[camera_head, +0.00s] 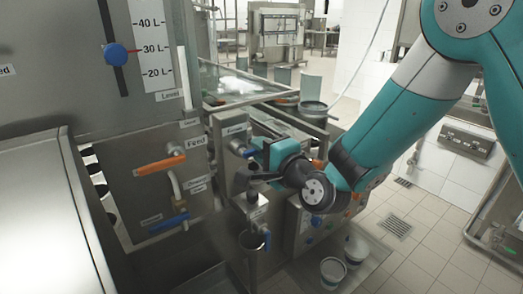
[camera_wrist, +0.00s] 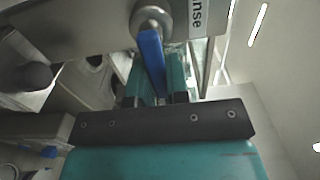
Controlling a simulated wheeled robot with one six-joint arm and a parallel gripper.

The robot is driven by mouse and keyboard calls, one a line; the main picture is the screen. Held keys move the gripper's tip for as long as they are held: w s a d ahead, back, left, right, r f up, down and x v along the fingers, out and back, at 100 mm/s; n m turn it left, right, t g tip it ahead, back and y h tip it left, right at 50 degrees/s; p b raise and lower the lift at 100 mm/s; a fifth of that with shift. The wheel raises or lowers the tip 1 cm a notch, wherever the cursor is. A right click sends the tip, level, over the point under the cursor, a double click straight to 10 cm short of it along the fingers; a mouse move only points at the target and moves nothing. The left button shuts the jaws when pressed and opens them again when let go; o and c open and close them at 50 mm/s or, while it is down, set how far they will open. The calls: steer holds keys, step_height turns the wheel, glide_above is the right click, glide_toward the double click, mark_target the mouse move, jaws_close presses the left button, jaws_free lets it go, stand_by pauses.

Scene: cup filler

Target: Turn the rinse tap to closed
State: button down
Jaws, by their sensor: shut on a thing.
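The rinse tap has a blue lever (camera_wrist: 152,58) on a round metal stem (camera_wrist: 151,20), beside a label ending in "nse" (camera_wrist: 197,16) in the wrist view. My gripper (camera_wrist: 155,97) is shut on this lever, with one finger on each side of it. The lever points from the stem down between the fingers. My gripper and wrist hide the rest of the tap there.
An orange feed lever (camera_head: 160,166) and a lower blue lever (camera_head: 168,223) are on the left cabinet. A level scale (camera_head: 150,45) with a blue knob (camera_head: 115,54) is above. Two white cups (camera_head: 333,270) (camera_head: 356,249) stand at the lower right. Tiled floor at right is mostly clear.

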steer(key=shift+d+f, duration=0.1)
steer(key=shift+d, duration=0.05)
steer(key=c, duration=1.1)
jaws_free()
steer(key=shift+w+d, duration=0.1)
steer(key=shift+c, duration=0.2)
steer(key=shift+o, duration=0.2)
